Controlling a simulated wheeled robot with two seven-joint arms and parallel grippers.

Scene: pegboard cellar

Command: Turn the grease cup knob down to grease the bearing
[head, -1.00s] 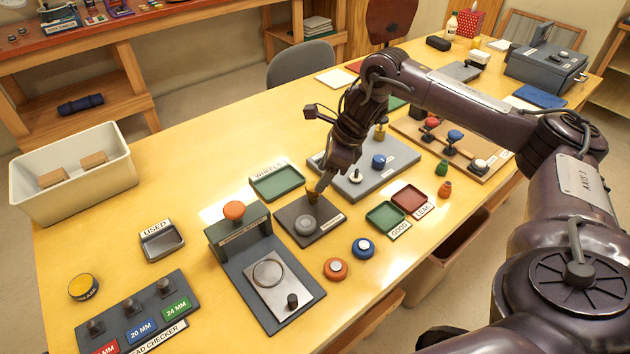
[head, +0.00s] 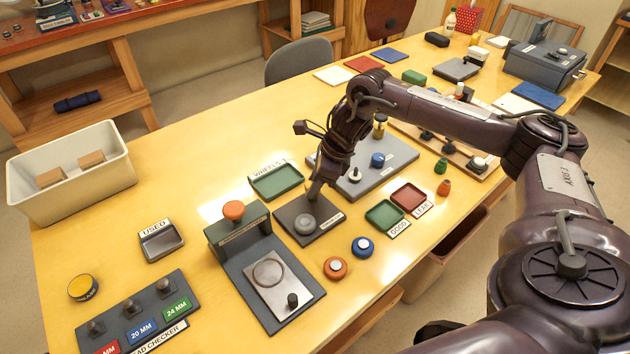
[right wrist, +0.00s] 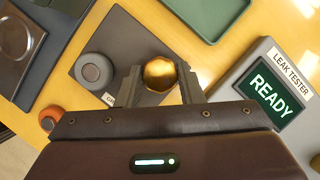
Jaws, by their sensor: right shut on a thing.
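The brass grease cup knob (right wrist: 160,73) shows between the two fingers of my right gripper (right wrist: 160,88) in the right wrist view. The gripper is shut on it. In the head view my right gripper (head: 314,192) points down at the back of a dark square plate (head: 328,232), and the knob is mostly hidden by the fingers. A round grey bearing housing (head: 305,224) sits on the same plate in front of the knob; it also shows in the right wrist view (right wrist: 93,68). My left gripper is in neither view.
The grey leak tester (right wrist: 275,75) with a "READY" screen stands beside the plate. A green wheels tray (head: 277,182) lies behind it. A press-like stand with an orange knob (head: 233,210) is to the left. Orange and blue wheels (head: 362,247) lie in front.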

